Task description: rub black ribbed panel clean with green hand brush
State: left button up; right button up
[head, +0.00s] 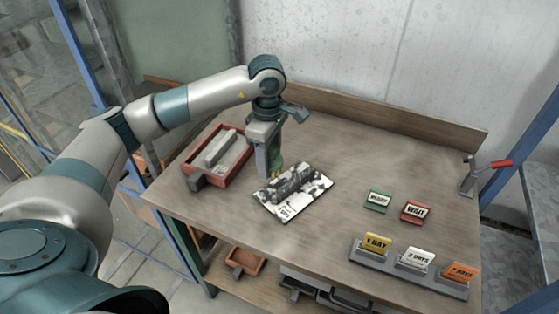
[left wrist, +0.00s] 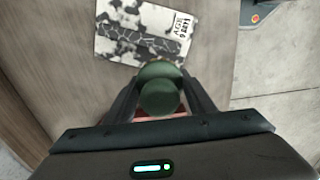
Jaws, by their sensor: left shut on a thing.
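The panel (head: 318,184) lies flat on the workbench, mottled black and white, with a dark ribbed strip across it and a white age label. It also shows in the left wrist view (left wrist: 115,46), at the top. My left gripper (head: 270,172) points down at the panel's far left edge, shut on the green hand brush (head: 276,158). In the left wrist view the brush shows as a rounded green handle (left wrist: 160,92) between the fingers. Its bristles are mostly hidden, so I cannot tell whether they touch the panel. My right gripper is not in view.
A red tray (head: 238,178) with a grey block stands left of the panel. Green (head: 377,201) and red (head: 415,212) signs lie to the right. A rack (head: 405,268) of day cards is at the front right. A red-handled clamp (head: 470,178) stands at the right edge.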

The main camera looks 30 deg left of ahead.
pick_arm(q)
jog(key=shift+s+a, duration=0.1)
jog(key=shift+a, duration=0.1)
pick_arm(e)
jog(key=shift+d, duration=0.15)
pick_arm(q)
jog(key=shift+f, duration=0.15)
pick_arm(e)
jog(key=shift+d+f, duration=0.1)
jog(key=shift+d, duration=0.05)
